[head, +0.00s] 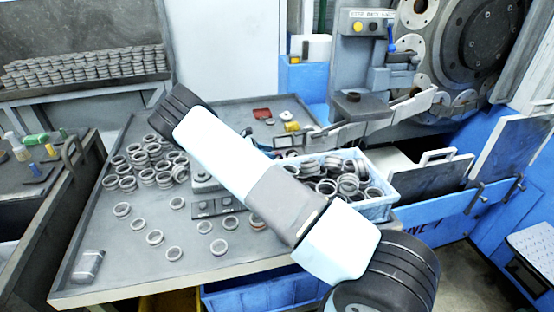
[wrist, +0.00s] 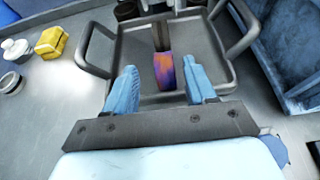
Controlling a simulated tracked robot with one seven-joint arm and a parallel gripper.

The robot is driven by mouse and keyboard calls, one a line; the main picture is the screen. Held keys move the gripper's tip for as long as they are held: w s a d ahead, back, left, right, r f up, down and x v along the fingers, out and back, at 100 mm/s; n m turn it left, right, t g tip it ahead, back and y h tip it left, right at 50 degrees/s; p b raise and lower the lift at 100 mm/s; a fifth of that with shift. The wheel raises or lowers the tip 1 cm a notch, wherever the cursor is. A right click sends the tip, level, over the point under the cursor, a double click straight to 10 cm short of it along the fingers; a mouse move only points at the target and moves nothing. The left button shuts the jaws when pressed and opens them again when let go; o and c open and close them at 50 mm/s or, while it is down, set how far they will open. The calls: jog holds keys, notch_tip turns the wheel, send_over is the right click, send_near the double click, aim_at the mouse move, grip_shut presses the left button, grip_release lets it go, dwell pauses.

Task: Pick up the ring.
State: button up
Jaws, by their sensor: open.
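Many grey metal rings lie on the grey table in the head view, some in a cluster of short stacks (head: 145,165) at the left and some loose, such as one ring (head: 219,247) near the front. In the wrist view, my gripper (wrist: 160,68) is open, its two blue fingers apart with no ring between them. It is over a grey tray (wrist: 205,45) with side handles. A purple and orange piece (wrist: 165,72) shows between the fingers. One ring (wrist: 10,82) lies at the far left of the wrist view. My arm hides the gripper in the head view.
A white-blue crate (head: 375,209) of rings stands at the table's right. A yellow block (wrist: 51,43) lies left of the tray. The grinder (head: 480,45) stands at the back right. The table's front left (head: 130,270) has free room.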

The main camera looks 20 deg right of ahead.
aim_at(277, 153)
jog(key=shift+s+x, duration=0.2)
jog(key=shift+x, duration=1.9)
jog(key=shift+r, duration=0.1)
grip_shut()
